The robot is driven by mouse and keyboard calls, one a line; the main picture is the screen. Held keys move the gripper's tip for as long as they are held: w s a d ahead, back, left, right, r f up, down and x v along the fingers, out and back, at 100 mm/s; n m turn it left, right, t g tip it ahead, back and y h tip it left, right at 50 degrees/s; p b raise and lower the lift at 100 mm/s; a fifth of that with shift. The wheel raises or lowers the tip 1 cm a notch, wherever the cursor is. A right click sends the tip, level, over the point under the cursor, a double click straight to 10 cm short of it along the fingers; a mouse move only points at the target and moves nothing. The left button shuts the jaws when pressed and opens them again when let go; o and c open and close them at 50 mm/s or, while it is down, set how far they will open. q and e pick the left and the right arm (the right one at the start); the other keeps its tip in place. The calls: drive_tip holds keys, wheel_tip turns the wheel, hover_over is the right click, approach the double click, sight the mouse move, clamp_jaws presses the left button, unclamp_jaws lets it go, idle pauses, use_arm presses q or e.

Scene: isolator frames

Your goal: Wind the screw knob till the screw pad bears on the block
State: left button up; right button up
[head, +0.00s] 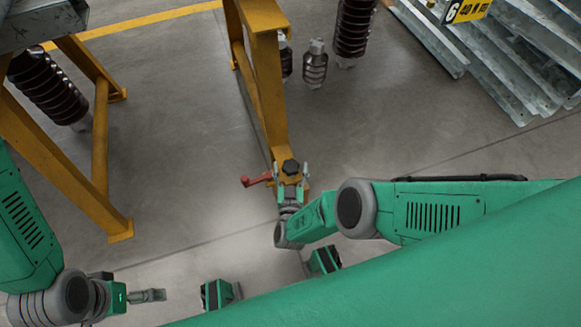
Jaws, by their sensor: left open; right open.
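The black screw knob (290,167) sits at the near end of a yellow steel beam (268,80). My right gripper (291,172) is open, with one finger on each side of the knob; I cannot tell whether they touch it. A red part with a short arm (257,180) sticks out to the left, just beside the knob. The screw pad and the block cannot be made out; the beam end and my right gripper cover that area. My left gripper (155,295) is open and empty at the lower left, well away from the knob.
A yellow trestle (100,150) stands at the left. Dark ribbed insulators (315,65) stand on the floor behind the beam. Galvanized steel sections (510,65) lie at the upper right beside a yellow-and-black sign (465,10). The grey floor between trestle and beam is clear.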

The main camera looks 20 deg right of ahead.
sight(290, 175)
drive_tip(key=v, duration=0.7)
drive_tip(key=shift+s+a, duration=0.1)
drive_tip(key=shift+s, duration=0.1)
